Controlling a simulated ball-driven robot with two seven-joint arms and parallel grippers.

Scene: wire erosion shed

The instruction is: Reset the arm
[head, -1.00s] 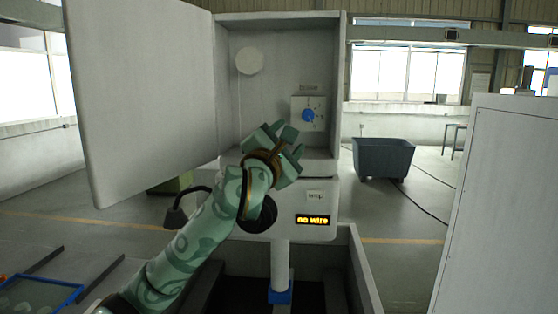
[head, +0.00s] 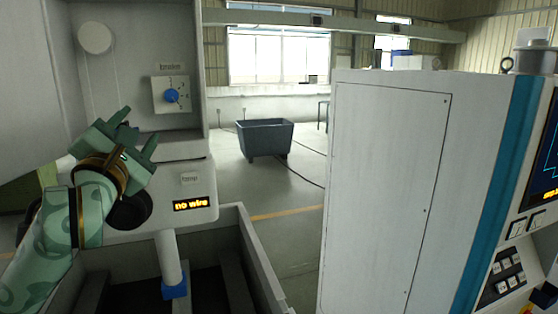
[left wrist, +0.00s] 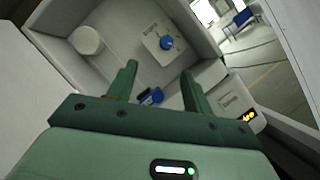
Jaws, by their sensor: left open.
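My left gripper (head: 139,128) is the green one at the left of the head view. Its two fingers are spread apart and nothing is between them. In the left wrist view, the same gripper (left wrist: 160,82) faces an open grey cabinet (left wrist: 120,18). The cabinet's wall (head: 130,45) also stands behind the gripper in the head view. Inside is a panel with a blue knob (head: 171,95), up and right of the fingertips and apart from them. My right gripper is not in view.
Below the cabinet an amber display (head: 194,204) reads "no wire". A grey tank (head: 262,262) with a post lies under it. A white machine housing (head: 390,180) with a control console (head: 515,255) stands at the right. A dark bin (head: 265,138) is on the floor behind.

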